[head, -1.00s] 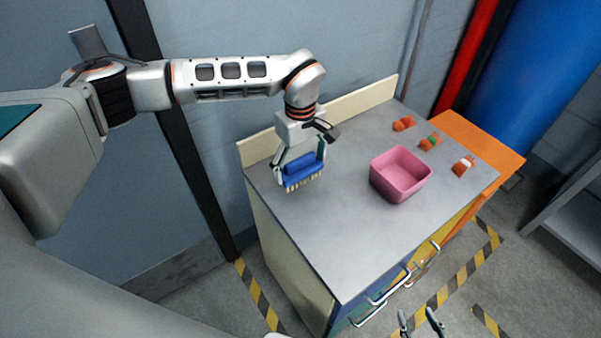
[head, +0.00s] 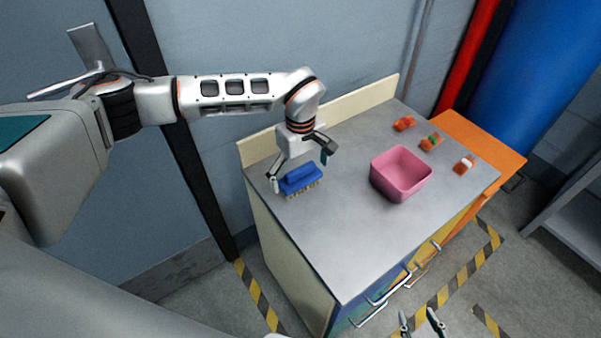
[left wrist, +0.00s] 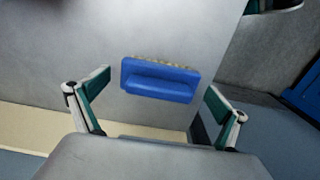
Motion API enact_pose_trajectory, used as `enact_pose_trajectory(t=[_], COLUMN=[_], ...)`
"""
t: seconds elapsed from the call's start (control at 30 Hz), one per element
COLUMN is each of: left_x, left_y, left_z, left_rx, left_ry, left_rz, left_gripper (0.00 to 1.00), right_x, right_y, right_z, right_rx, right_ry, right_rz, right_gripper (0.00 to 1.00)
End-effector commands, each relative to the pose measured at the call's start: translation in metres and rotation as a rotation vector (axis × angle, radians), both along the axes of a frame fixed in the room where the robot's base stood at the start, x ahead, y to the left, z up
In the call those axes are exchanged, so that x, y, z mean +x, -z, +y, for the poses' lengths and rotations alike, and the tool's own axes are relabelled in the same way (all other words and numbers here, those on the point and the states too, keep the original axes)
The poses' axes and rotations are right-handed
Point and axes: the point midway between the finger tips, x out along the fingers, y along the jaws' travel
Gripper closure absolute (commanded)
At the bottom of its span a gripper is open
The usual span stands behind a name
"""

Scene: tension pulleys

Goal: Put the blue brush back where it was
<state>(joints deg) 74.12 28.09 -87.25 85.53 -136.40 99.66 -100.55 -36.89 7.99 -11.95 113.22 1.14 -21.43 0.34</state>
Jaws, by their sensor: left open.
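The blue brush (head: 300,180) with pale bristles lies on the grey cabinet top near its left end. It also shows in the left wrist view (left wrist: 160,82), between the two spread fingers and apart from both. My left gripper (head: 299,168) is open just above the brush; in the left wrist view its green-padded fingers (left wrist: 160,98) stand on either side of it. My right gripper (head: 421,324) shows only at the bottom edge of the head view, with its two fingertips apart.
A pink square bin (head: 400,174) stands to the right of the brush. Several small orange-based items, such as one with a green part (head: 431,143), sit along the far right side. A low cream ledge (head: 352,112) runs along the back. The front middle of the top is clear.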

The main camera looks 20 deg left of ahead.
Motion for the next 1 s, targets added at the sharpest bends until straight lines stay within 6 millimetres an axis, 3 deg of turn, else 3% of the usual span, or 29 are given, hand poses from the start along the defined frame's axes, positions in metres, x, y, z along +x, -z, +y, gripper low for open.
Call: enact_pose_trajectory(t=[0.17, 0.6, 0.8, 1.0], left_x=[0.001, 0.001, 0.000, 0.000], left_y=[-0.016, -0.101, -0.120, -0.123], left_z=[0.000, 0.000, 0.000, 0.000], left_rx=[-0.001, 0.000, 0.000, -0.001], left_ry=[0.001, 0.001, 0.000, 0.000], left_rz=[-0.003, -0.005, -0.001, 0.001], left_gripper=[0.00, 0.00, 0.00, 0.00], right_x=[0.001, 0.000, -0.002, -0.003], right_y=[-0.003, -0.007, -0.004, -0.003], right_z=[0.000, 0.002, 0.002, 0.002], right_rx=[0.002, 0.008, 0.009, 0.009], right_ry=[0.000, 0.001, 0.001, 0.001], right_rz=[-0.003, -0.002, 0.004, 0.008], right_gripper=[0.60, 0.60, 0.60, 0.60])
